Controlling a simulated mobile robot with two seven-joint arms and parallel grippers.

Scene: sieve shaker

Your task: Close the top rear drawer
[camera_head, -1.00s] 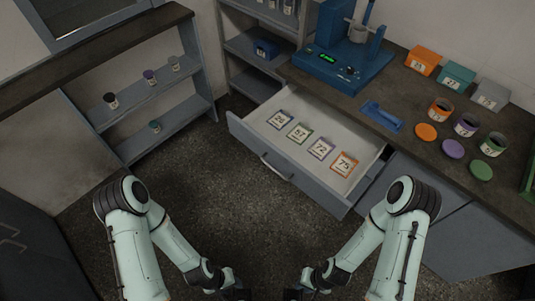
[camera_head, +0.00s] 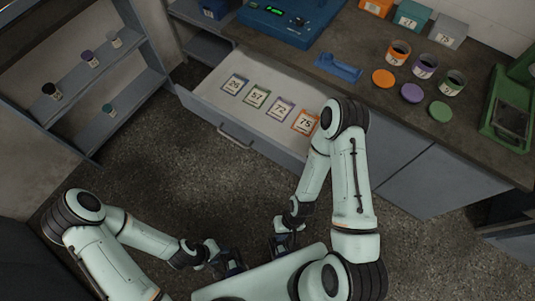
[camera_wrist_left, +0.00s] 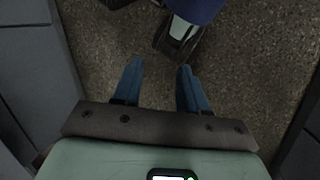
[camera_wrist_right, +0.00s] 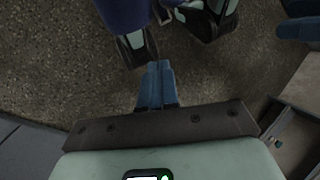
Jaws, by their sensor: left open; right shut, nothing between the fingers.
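The open drawer (camera_head: 213,110) sticks out from under the counter in the head view. Its front panel carries a metal handle (camera_head: 235,134). Several numbered cards lie inside on its pale floor, among them an orange-edged one (camera_head: 304,122). My right arm covers part of the drawer's right end. My left gripper (camera_head: 233,268) is over the floor, away from the drawer, with its fingers apart and empty in the left wrist view (camera_wrist_left: 158,72). My right gripper (camera_head: 284,243) is below the drawer front in the picture, apart from it; its fingers are together and empty in the right wrist view (camera_wrist_right: 158,68).
The counter (camera_head: 375,110) holds a blue device (camera_head: 290,22), a blue tray (camera_head: 338,67), several open jars with loose lids, and a green device (camera_head: 510,110) at the right. A shelf unit (camera_head: 85,85) stands at the left. Dark floor is free before the drawer.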

